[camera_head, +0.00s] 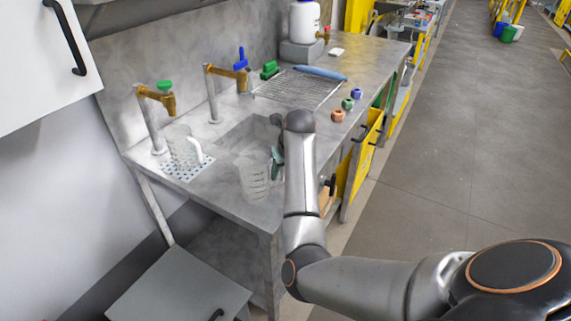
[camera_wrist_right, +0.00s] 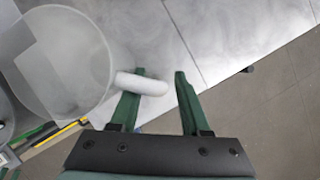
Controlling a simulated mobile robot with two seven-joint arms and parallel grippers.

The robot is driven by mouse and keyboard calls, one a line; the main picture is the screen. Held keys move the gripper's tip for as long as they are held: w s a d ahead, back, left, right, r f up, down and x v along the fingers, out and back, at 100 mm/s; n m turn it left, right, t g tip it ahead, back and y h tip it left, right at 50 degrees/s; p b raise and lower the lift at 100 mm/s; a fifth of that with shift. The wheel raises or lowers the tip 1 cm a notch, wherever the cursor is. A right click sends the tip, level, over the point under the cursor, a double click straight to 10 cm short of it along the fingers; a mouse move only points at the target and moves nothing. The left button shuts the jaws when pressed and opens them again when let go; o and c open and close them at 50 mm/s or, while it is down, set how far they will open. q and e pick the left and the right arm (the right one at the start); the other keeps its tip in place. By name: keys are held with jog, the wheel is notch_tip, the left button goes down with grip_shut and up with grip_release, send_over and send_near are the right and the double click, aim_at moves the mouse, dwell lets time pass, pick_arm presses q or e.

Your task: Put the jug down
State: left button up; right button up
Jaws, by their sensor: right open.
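A clear, translucent jug (camera_head: 255,182) is upright at the front of the grey worktop, and it appears to rest there. It fills the left of the right wrist view (camera_wrist_right: 62,60), with its white handle (camera_wrist_right: 145,85) pointing toward my fingers. My right gripper (camera_head: 277,160) is just right of this jug. Its green fingers (camera_wrist_right: 160,78) are open; the handle overlaps the left finger and ends between the two. Whether it touches them I cannot tell. A second clear jug (camera_head: 182,152) with a white handle stands on the perforated drain plate at the left. My left gripper is not in view.
The worktop (camera_head: 375,55) has a sunken sink (camera_head: 245,135) behind the gripper. Two brass taps (camera_head: 155,97) rise at the back left. A wire rack (camera_head: 298,88), small coloured rings (camera_head: 348,103) and a white bottle (camera_head: 304,20) are farther back. Floor (camera_head: 450,130) is clear at right.

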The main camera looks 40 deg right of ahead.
jog(key=v, duration=1.2)
jog(key=shift+f, duration=0.1)
